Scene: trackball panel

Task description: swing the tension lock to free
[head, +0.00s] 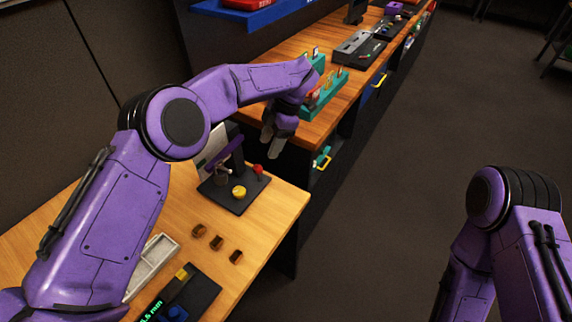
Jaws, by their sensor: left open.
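My left gripper (271,142) hangs with its fingers down over the gap between the near bench and the far bench. It is open and nothing shows between its fingers. A dark panel (203,288) lies at the bottom of the near bench, with a green lit readout (152,310), a blue round part (177,313) and a yellow piece (182,274). My left arm and the picture edge cut off part of it. I cannot make out which part is the tension lock. The left gripper is well above and beyond this panel. My right gripper is out of view.
A dark stand (235,200) with a yellow knob (239,191) and a red knob (258,169) is on the near bench. Several small brown blocks (216,242) and a pale tray (152,262) lie nearer. A teal rack (322,100) stands on the far bench. Open floor lies right.

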